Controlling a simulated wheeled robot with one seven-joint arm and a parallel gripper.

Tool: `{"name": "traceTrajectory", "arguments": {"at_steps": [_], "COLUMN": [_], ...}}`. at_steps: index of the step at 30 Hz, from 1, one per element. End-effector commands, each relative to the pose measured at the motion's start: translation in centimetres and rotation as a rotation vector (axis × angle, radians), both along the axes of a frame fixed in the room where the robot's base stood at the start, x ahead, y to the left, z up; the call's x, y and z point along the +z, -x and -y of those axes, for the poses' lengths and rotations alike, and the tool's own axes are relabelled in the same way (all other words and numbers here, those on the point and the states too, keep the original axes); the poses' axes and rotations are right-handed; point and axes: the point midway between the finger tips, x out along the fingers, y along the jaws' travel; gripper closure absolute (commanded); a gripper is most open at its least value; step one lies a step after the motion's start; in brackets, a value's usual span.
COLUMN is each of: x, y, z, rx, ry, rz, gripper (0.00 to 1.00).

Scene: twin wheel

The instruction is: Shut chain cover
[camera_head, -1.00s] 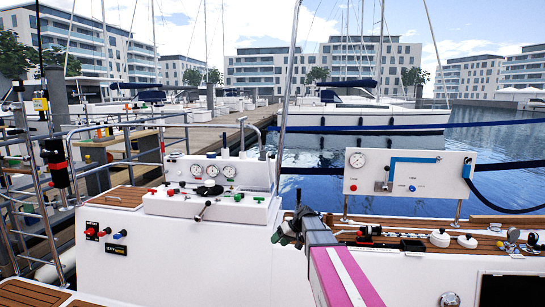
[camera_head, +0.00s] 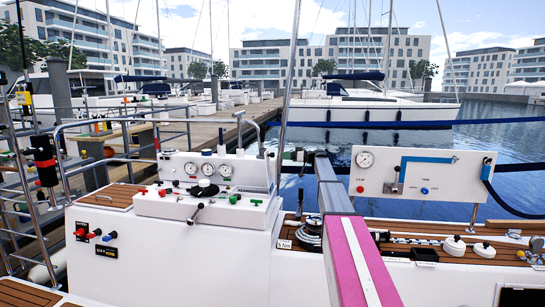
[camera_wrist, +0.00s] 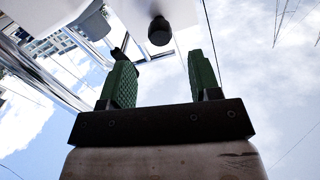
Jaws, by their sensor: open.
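My gripper (camera_head: 291,155) is at the end of my raised arm, left of the white gauge panel and above the deck. In the wrist view its two green-padded fingers (camera_wrist: 160,80) are spread apart with nothing between the pads. A black round knob (camera_wrist: 159,31) on a pale surface shows beyond the fingertips. I cannot tell for sure which part is the chain cover. A dark winch-like drum (camera_head: 310,234) stands on the wooden deck below my gripper, partly hidden by my arm. A chain-like strip (camera_head: 408,240) lies on the deck to its right.
A white console (camera_head: 205,205) with gauges and a lever stands left of my arm. The gauge panel (camera_head: 432,186) with a blue pipe stands on posts at right. White domed fittings (camera_head: 455,246) and a black tray (camera_head: 424,254) sit on deck. Open air surrounds my gripper.

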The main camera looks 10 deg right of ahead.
Motion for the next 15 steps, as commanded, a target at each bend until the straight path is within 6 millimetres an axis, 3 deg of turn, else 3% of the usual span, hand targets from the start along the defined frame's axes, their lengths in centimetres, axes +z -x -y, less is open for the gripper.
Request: {"name": "traceTrajectory", "arguments": {"at_steps": [7, 15], "x": [0.0, -0.1], "y": [-1.5, -2.4], "z": [-4.4, -6.9], "rx": [0.002, 0.001], "ry": [0.000, 0.001], "rz": [-0.001, -0.002], "gripper": [0.43, 0.43]}}
